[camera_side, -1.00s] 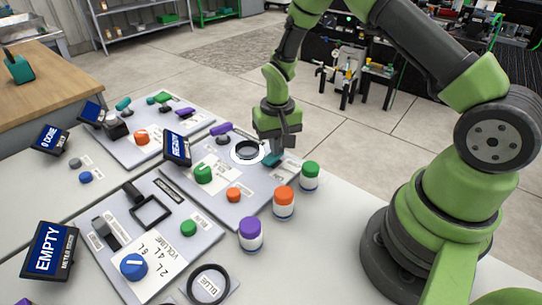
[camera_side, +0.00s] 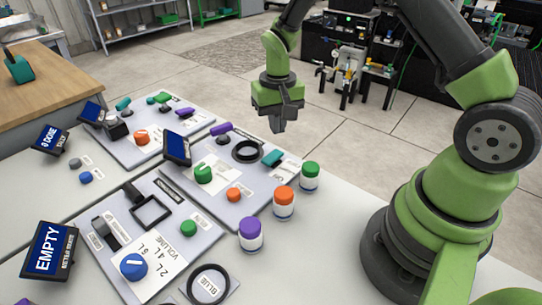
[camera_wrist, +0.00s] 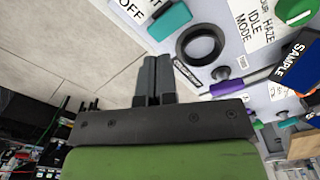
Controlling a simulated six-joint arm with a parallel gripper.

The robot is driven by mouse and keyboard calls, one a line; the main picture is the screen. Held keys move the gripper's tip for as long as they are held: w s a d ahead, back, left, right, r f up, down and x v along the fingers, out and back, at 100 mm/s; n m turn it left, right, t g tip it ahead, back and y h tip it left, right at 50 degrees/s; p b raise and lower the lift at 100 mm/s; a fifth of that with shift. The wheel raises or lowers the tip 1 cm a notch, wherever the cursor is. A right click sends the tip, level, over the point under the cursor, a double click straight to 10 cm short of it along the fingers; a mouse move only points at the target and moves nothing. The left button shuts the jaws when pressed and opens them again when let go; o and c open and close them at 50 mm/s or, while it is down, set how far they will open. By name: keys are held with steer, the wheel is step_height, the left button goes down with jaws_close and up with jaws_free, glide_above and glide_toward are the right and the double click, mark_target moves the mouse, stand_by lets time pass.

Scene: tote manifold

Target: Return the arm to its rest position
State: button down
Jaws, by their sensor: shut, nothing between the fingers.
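My gripper (camera_side: 278,130) hangs in the air above the far edge of the middle panel, fingers down and empty. In the wrist view its fingers (camera_wrist: 155,68) are shut together. A teal switch handle (camera_side: 272,158) sits on the panel below, apart from the fingers. It also shows in the wrist view (camera_wrist: 170,20), near an "OFF" label.
The middle panel (camera_side: 235,205) carries a black ring (camera_side: 246,151), a green knob (camera_side: 204,174), an orange button (camera_side: 234,194) and a screen (camera_side: 177,148) reading "SAMPLE" in the wrist view. Green (camera_side: 310,177), orange (camera_side: 284,203) and purple (camera_side: 250,234) capped jars stand beside it.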

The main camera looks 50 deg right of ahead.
steer(key=shift+r, duration=0.55)
steer(key=shift+r, duration=0.1)
steer(key=s+a+r+n+t+y, duration=0.1)
steer(key=s+a+r+t, duration=0.15)
steer(key=s+r, duration=0.45)
steer(key=s+a+r+t, duration=0.2)
steer(key=s+a+r, duration=0.15)
steer(key=r, duration=0.85)
steer(key=s+a+r+n+t+y, duration=0.1)
steer(key=s+t, duration=0.1)
steer(key=s, duration=0.6)
steer(key=shift+s+a+r+t, duration=0.15)
steer(key=shift+s+r+t, duration=0.2)
steer(key=shift+r, duration=0.05)
